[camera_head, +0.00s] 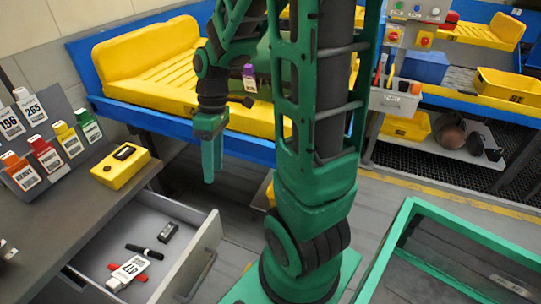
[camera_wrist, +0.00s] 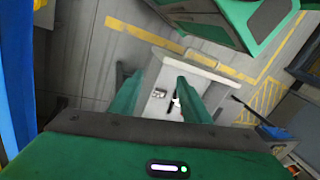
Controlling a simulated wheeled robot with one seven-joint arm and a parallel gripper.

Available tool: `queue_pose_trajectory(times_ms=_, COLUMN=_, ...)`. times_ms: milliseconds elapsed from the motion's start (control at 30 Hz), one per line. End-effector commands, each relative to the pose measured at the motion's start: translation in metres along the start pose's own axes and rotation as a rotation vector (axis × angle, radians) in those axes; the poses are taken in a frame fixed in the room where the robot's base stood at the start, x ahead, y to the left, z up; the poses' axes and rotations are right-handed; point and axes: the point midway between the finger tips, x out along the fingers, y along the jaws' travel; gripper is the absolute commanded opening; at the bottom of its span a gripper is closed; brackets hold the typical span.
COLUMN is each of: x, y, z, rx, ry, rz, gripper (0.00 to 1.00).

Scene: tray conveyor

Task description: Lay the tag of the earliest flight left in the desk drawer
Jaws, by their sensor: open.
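The desk drawer (camera_head: 203,250) is pulled open at the lower left of the head view. In it lies a white tag (camera_head: 128,270), its number apparently 417, over something red. White number tags 196 (camera_head: 10,124) and 265 (camera_head: 33,110) hang on the grey rack at the left. My gripper (camera_head: 208,178) points down, open and empty, above and beyond the drawer, in front of the conveyor. In the wrist view the fingers stand apart, with the drawer (camera_wrist: 202,75) below and between them. A purple-topped tag (camera_head: 249,78) shows by the yellow tray, beside my arm.
A black marker (camera_head: 145,251) and a small dark item (camera_head: 168,232) also lie in the drawer. A yellow device (camera_head: 120,167) stands on the desk (camera_head: 60,225). Coloured label tags hang low on the rack. A green-framed bin (camera_head: 440,222) stands at the right.

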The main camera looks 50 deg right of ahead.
Motion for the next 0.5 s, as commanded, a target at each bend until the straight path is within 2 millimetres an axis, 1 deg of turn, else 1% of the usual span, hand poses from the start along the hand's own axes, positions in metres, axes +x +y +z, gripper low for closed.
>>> queue_pose_trajectory(times_ms=33, x=-0.01, y=-0.001, z=0.013, rx=0.084, ry=0.001, rz=0.04, gripper=0.43)
queue_pose_trajectory(times_ms=167, x=-0.03, y=-0.003, z=0.051, rx=0.344, ry=0.007, rz=0.127, gripper=0.43)
queue_pose_trajectory(times_ms=200, x=-0.036, y=-0.004, z=0.064, rx=0.426, ry=0.014, rz=0.151, gripper=0.43)
queue_pose_trajectory(times_ms=300, x=-0.048, y=-0.009, z=0.094, rx=0.625, ry=0.039, rz=0.2, gripper=0.43)
queue_pose_trajectory(times_ms=400, x=-0.055, y=-0.014, z=0.12, rx=0.802, ry=0.069, rz=0.233, gripper=0.43)
queue_pose_trajectory(times_ms=500, x=-0.059, y=-0.019, z=0.141, rx=0.938, ry=0.094, rz=0.251, gripper=0.43)
